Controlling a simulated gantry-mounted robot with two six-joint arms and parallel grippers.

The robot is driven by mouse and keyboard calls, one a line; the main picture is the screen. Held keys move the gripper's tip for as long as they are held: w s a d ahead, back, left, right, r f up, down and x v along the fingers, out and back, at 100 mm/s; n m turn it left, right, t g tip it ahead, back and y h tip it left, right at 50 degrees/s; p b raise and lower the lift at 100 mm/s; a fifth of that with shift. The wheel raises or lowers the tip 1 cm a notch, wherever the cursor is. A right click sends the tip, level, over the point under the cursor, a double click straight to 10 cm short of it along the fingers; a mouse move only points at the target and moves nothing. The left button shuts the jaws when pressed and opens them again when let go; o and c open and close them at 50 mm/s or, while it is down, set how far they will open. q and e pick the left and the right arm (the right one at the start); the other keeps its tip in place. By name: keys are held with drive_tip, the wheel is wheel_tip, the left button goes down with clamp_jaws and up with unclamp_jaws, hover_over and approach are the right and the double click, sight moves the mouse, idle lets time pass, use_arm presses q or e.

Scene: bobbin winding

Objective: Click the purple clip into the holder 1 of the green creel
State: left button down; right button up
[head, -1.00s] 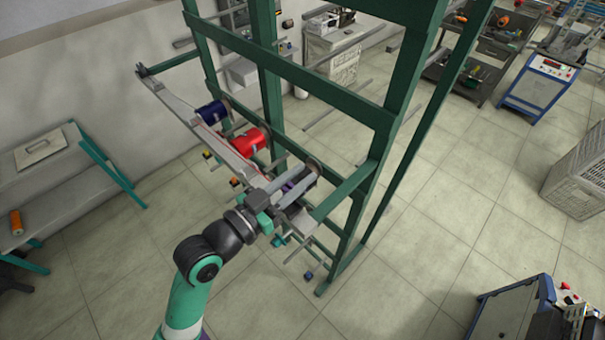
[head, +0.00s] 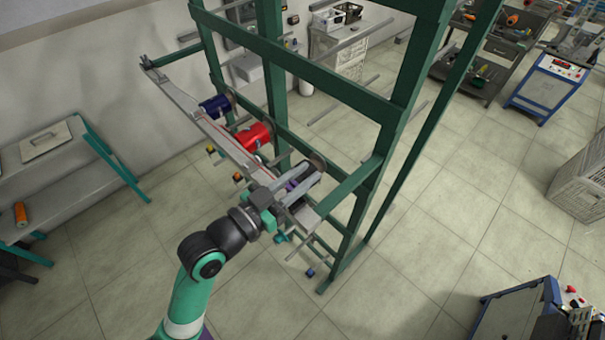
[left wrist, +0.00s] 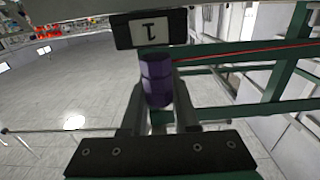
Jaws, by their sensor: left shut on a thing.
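The purple clip (left wrist: 156,82) sits between the fingers of my left gripper (left wrist: 158,100), which is shut on it. A bit of purple also shows at that gripper (head: 300,183) in the head view. In the left wrist view the clip's top is right below a black holder plate (left wrist: 151,29) marked 1. I cannot tell whether the clip touches the holder or is seated in it. The green creel (head: 335,92) stands around and behind the gripper, which is at the lower right end of its slanted rail. My right gripper is not in view.
A blue bobbin (head: 214,106) and a red bobbin (head: 254,137) sit on the creel along the rail. Bare metal rods (head: 338,103) stick out nearby. A red thread (left wrist: 250,54) runs at the right in the wrist view.

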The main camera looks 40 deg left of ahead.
use_arm(q)
drive_tip(key=shift+f+b, duration=0.8)
drive_tip(key=shift+f, duration=0.3)
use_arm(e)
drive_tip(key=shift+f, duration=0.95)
use_arm(q)
drive_tip(key=c, duration=0.6)
unclamp_jaws()
drive_tip(key=shift+s, duration=0.15)
